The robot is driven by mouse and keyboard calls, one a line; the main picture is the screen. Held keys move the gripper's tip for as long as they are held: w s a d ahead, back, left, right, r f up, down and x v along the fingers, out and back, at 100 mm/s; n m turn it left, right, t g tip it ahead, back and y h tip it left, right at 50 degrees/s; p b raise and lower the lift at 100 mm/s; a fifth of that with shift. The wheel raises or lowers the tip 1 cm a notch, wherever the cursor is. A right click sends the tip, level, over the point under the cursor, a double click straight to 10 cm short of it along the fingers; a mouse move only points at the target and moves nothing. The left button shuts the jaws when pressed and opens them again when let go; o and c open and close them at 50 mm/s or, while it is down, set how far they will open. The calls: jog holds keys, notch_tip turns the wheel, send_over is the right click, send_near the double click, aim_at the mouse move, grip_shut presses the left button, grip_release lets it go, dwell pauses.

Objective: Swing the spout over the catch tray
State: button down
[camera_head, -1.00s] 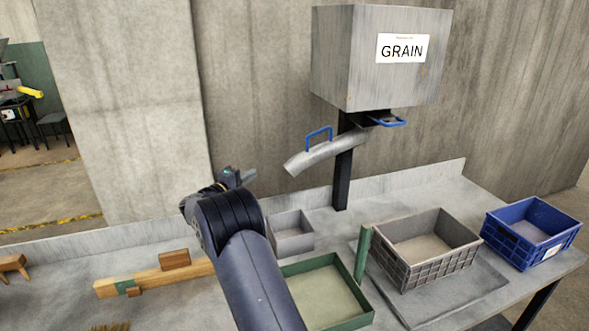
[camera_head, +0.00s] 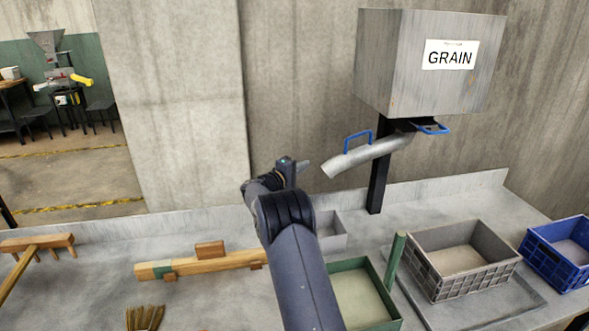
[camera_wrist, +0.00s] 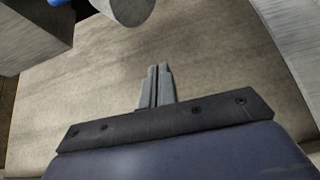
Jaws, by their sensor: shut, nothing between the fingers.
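The grey metal spout (camera_head: 368,157) hangs under the grain hopper (camera_head: 395,65) and slopes down to the left. A blue loop handle (camera_head: 357,141) stands on top of it. My gripper (camera_head: 301,166) is to the left of the spout's open end, apart from it. In the wrist view my gripper (camera_wrist: 158,70) is shut and empty. A grey rounded end, seemingly the spout (camera_wrist: 128,8), shows at the top there. On the bench, a shallow green tray (camera_head: 392,324) and a small grey tray (camera_head: 333,238) lie below; I cannot tell which is the catch tray.
A second blue handle (camera_head: 431,129) is under the hopper, beside the black post (camera_head: 378,180). A grey crate (camera_head: 475,278) and a blue crate (camera_head: 560,262) stand right. A wooden beam (camera_head: 205,263) and a brush (camera_head: 145,318) lie left. The concrete wall rises behind.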

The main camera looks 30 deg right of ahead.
jog(key=shift+s+d+p, duration=0.9)
jog(key=shift+s+d, duration=0.5)
jog(key=shift+s, duration=0.1)
jog(key=shift+s+f, duration=0.1)
jog(key=shift+f, duration=0.05)
